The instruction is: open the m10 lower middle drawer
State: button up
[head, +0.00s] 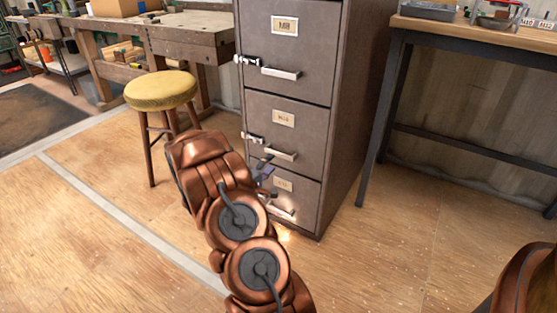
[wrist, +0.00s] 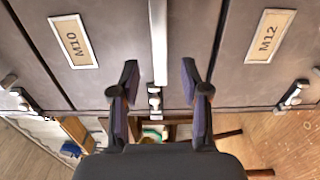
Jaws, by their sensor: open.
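The M10 drawer is the second visible drawer down on the grey cabinet (head: 340,115). Its front (head: 285,104) looks flush with the drawers around it. In the wrist view, turned sideways, its label (wrist: 73,42) reads M10. Its pale bar handle (wrist: 157,40) also shows in the head view (head: 275,152). A small metal latch (wrist: 155,98) sits at the drawer's side edge. My gripper (wrist: 160,75) is open and empty, its two fingers either side of the handle's line. In the head view my gripper (head: 265,170) is just below the handle, partly hidden by my arm. Contact cannot be told.
The M12 drawer (wrist: 267,36) lies below, with its own handle (head: 275,207) and latch (wrist: 292,95). A yellow stool (head: 160,91) stands left of the cabinet, a workbench (head: 480,33) right. Floor in front is clear.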

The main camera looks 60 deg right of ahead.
aim_at(278, 155)
jog(key=d+b, duration=0.2)
jog(key=d, duration=0.4)
jog(key=shift+w+f, duration=0.1)
jog(key=shift+d+b, duration=0.4)
jog(key=shift+d, duration=0.15)
grip_shut()
jog(key=shift+w, duration=0.1)
